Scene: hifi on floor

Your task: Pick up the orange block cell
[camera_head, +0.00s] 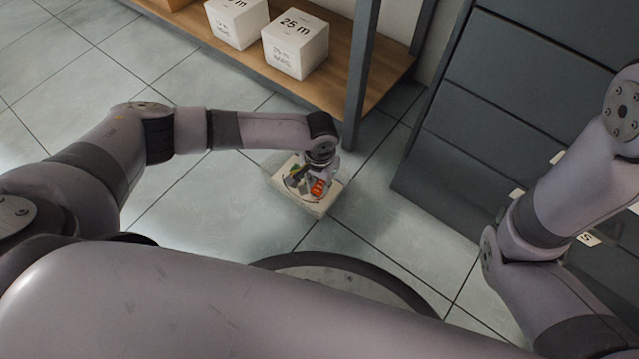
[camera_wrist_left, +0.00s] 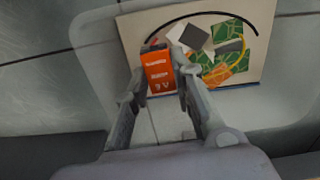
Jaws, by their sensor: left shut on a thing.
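The orange block cell (camera_wrist_left: 159,72) has white print and a dark top end. It sits between the two fingers of my left gripper (camera_wrist_left: 165,88), which are shut on it. I cannot tell whether the cell still touches the box's bottom. My right arm shows at the right of the head view, but its gripper is not in view.
A wooden shelf (camera_head: 385,85) with white cartons (camera_head: 296,45) stands behind. A dark drawer cabinet (camera_head: 450,150) stands right. Tiled floor is clear left.

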